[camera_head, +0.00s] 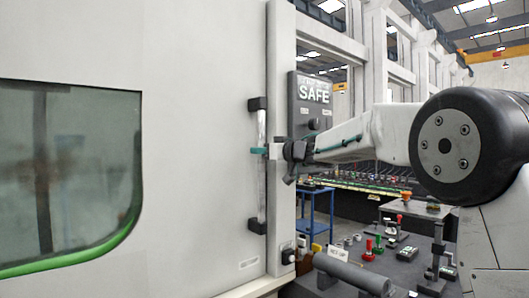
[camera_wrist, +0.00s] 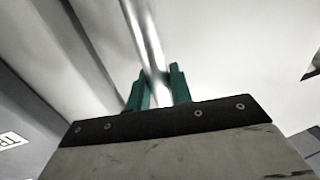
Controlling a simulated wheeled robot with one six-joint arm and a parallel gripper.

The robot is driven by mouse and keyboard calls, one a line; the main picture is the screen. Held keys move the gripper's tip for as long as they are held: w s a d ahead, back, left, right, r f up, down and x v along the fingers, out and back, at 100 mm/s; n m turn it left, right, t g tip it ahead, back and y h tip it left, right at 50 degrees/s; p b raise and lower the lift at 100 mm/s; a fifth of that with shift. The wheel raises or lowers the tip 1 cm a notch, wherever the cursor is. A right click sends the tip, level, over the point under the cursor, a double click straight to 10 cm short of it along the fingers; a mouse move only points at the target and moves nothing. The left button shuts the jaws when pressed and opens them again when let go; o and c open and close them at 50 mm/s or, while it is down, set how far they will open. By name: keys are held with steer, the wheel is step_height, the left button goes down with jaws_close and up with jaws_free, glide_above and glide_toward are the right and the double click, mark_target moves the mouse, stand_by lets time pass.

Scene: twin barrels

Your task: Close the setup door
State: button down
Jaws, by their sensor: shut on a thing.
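The setup door (camera_head: 195,120) is a large pale panel with a dark, green-edged window (camera_head: 70,170) at the left of the head view. Its upright metal handle bar (camera_head: 262,190) sits between two black mounts near the door's right edge. My gripper (camera_head: 262,150) reaches the bar from the right at about mid-height. In the wrist view the green fingers (camera_wrist: 158,90) stand on either side of the shiny bar (camera_wrist: 145,35) and are shut on it. The door edge lies beside the pale frame post (camera_head: 282,90).
A grey panel marked SAFE (camera_head: 312,105) is on the post's right. A dark bench (camera_head: 400,265) with a grey cylinder (camera_head: 352,272) and several small red and green tools stands at lower right. A blue cart (camera_head: 316,215) is behind.

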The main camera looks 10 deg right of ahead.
steer(key=shift+w+d+r, duration=0.15)
steer(key=shift+w+d, duration=0.05)
steer(key=shift+d, duration=0.3)
steer(key=c, duration=1.3)
jaws_free()
steer(key=shift+w+d, duration=0.1)
steer(key=shift+d, duration=0.05)
steer(key=v, duration=0.7)
steer(key=shift+s+d, duration=0.15)
steer(key=shift+s, duration=0.2)
